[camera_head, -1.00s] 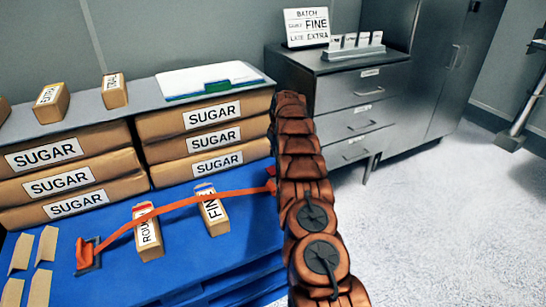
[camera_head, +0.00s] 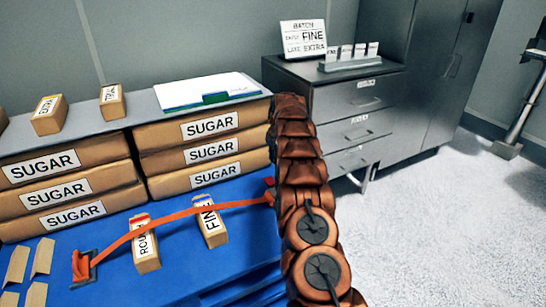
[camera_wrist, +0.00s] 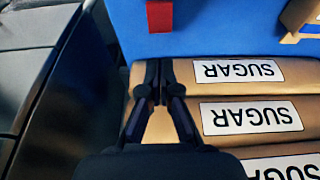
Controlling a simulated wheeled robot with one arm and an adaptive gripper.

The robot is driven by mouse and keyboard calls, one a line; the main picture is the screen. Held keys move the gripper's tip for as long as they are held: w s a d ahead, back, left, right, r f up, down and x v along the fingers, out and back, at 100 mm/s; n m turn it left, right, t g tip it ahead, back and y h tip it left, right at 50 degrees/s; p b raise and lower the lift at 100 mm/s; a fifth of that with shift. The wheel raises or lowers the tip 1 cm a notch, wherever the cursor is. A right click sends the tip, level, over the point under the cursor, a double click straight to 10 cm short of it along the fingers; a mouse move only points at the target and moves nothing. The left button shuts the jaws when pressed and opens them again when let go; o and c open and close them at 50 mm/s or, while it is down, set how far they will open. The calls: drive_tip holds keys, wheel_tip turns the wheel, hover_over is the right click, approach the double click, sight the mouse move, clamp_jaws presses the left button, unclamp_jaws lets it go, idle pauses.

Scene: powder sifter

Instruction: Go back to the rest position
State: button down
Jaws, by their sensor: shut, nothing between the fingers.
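My gripper (camera_wrist: 158,88) shows in the wrist view, shut and empty, its dark fingertips together. It is in front of the brown sugar bags (camera_wrist: 165,128), whose labels appear upside down there; I cannot tell whether it touches them. In the head view my brown segmented arm (camera_head: 302,170) reaches up past the right end of the blue pallet (camera_head: 185,272). My gripper is not visible in the head view.
Stacked sugar bags (camera_head: 178,136) stand on the pallet under a grey board (camera_head: 85,119). An orange strap (camera_head: 170,216) crosses a ROUGH box (camera_head: 146,256) and a FINE box (camera_head: 212,232). A drawer cabinet (camera_head: 345,125) stands behind right. Floor on the right is clear.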

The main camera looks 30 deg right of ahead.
drive_tip(key=shift+a, duration=0.1)
drive_tip(key=s+a+r+g, duration=0.1)
drive_tip(key=s+a+r, duration=0.3)
drive_tip(key=s+a, duration=0.3)
drive_tip(key=s+a+r+n+g+y, duration=0.1)
drive_tip(key=s+a+r, duration=0.4)
drive_tip(key=a, duration=0.4)
drive_tip(key=s+a+r+g, duration=0.1)
drive_tip(key=s+a+r, duration=0.3)
drive_tip(key=s+a, duration=0.3)
drive_tip(key=s+a+f+g, duration=0.1)
drive_tip(key=s+a, duration=0.2)
drive_tip(key=s, duration=0.9)
drive_tip(key=s+a+g, duration=0.1)
drive_tip(key=s+a, duration=0.3)
drive_tip(key=s, duration=0.8)
drive_tip(key=s+a+f+g, duration=0.1)
drive_tip(key=s+a, duration=0.2)
drive_tip(key=s, duration=0.9)
wheel_tip(320, 180, up, 24)
drive_tip(key=s+p, duration=0.2)
drive_tip(key=p, duration=2)
drive_tip(key=shift+r+t+h+p, duration=0.15)
drive_tip(key=shift+t+h+p, duration=0.15)
drive_tip(key=shift+t+h, duration=0.1)
